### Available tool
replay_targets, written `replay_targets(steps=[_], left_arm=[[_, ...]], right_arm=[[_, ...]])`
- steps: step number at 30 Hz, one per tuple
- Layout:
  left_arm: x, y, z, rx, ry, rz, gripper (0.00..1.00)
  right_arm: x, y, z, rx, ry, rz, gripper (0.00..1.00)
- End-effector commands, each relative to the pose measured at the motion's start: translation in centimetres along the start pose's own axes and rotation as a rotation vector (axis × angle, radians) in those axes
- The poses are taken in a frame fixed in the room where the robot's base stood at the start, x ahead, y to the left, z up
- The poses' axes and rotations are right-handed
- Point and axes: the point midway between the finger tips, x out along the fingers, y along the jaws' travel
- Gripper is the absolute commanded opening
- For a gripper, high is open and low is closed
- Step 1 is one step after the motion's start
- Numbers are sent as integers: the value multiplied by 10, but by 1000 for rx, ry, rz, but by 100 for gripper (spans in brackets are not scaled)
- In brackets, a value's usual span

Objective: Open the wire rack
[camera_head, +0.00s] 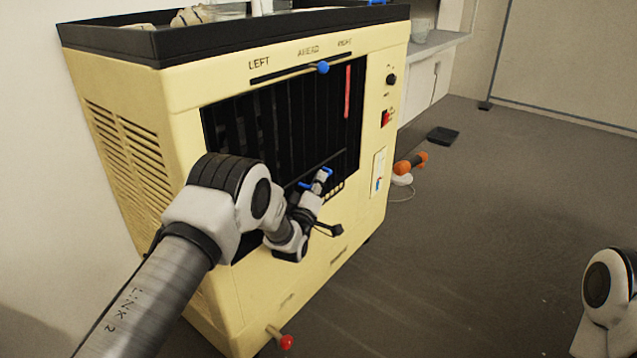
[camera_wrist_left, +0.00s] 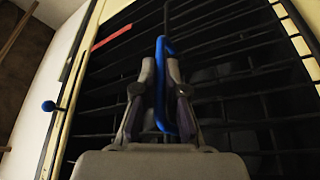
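The wire rack (camera_head: 285,120) is a grille of dark bars on the front of a yellow cabinet (camera_head: 225,85). It fills the opening and looks closed. Its bars also fill the left wrist view (camera_wrist_left: 240,75). A blue handle (camera_wrist_left: 161,90) stands out from the rack's lower part. My left gripper (camera_head: 321,181) is at this handle, low on the front. In the left wrist view, the two fingers (camera_wrist_left: 162,68) lie close on either side of the blue handle and appear closed on it. My right gripper is out of view.
A slider with a blue knob (camera_head: 322,68) is above the rack, beside a red strip (camera_head: 347,92). A red-tipped lever (camera_head: 286,342) sticks out low in front. An orange tool (camera_head: 410,163) lies right of the cabinet. The floor (camera_head: 500,220) there is mostly clear.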

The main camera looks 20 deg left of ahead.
Motion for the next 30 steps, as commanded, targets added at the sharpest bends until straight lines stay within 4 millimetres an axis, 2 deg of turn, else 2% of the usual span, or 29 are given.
replay_targets(steps=[16, 23, 30], left_arm=[[-4, 1, 9, 56, -1, 23, 0], [-12, 2, 27, 184, -3, 76, 0], [-23, 2, 54, 381, -3, 158, 0]], right_arm=[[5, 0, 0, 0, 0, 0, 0], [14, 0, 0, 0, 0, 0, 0], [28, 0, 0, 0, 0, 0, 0]])
